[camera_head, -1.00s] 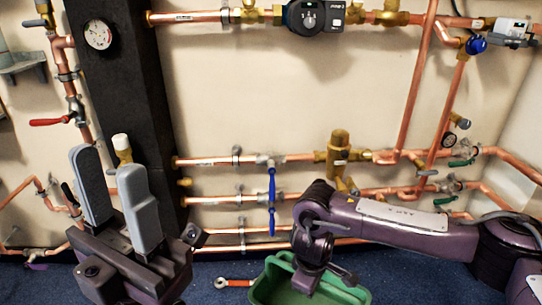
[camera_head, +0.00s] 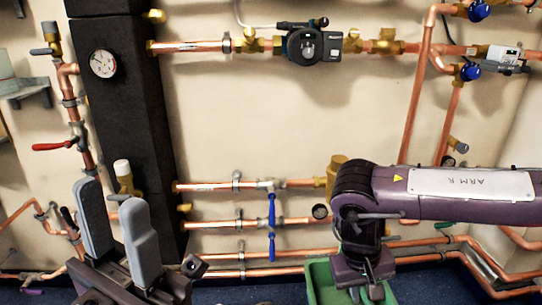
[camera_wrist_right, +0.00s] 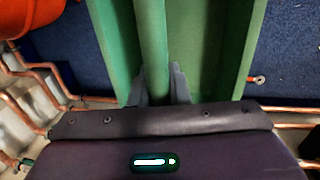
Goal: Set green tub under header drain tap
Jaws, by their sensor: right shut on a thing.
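The green tub (camera_head: 318,276) shows at the bottom edge of the head view, partly cut off and partly behind my right arm. My left gripper (camera_head: 111,200) is open and empty, in front of the black column (camera_head: 125,130). Several valves show; a brass fitting with a white cap (camera_head: 122,168) stands by the column. I cannot tell which is the header drain tap.
Copper pipes run along the wall, with blue lever valves (camera_head: 272,210) in the middle. Low pipes (camera_head: 240,273) run just above the blue floor (camera_wrist_right: 280,45). An orange-red rounded thing (camera_wrist_right: 25,15) is at the wrist view's top left.

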